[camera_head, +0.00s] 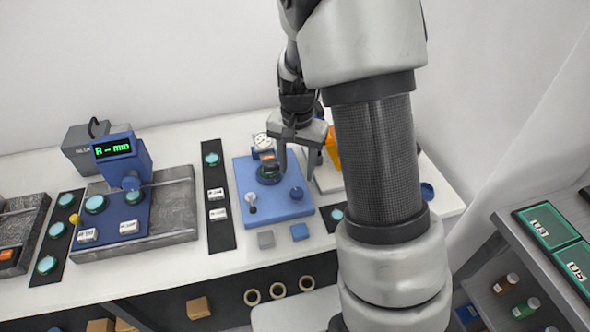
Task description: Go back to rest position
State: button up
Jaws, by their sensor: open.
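My gripper (299,163) is open, its two fingers pointing down over the back right part of a blue plate device (284,208) on the white bench. A dark round part (268,173) on that device sits by the left finger. I cannot tell whether the fingers touch anything. A blue knob (297,192) and a small lever with a pale ball (251,197) also stand on the device. My arm comes down through the right of the picture and hides part of the bench behind it.
A blue gauge with a green display (113,148) stands on a grey slab (177,208) at left. A black strip (217,196) holds white labelled blocks. An orange object (333,147) is right of my gripper. A grey shelf unit (515,238) stands at right. White wall lies behind.

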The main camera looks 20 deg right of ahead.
jog(key=shift+d, duration=0.15)
jog(key=s+a+r+n+t, duration=0.1)
jog(key=s+r+n+t, duration=0.4)
jog(key=s+r, duration=1.4)
notch_tip(320, 180, up, 3)
jog(key=shift+s+a+r+n+t, duration=0.1)
jog(key=shift+s+a+n+t, duration=0.25)
jog(key=shift+n, duration=0.65)
jog(key=shift+s+a, duration=0.1)
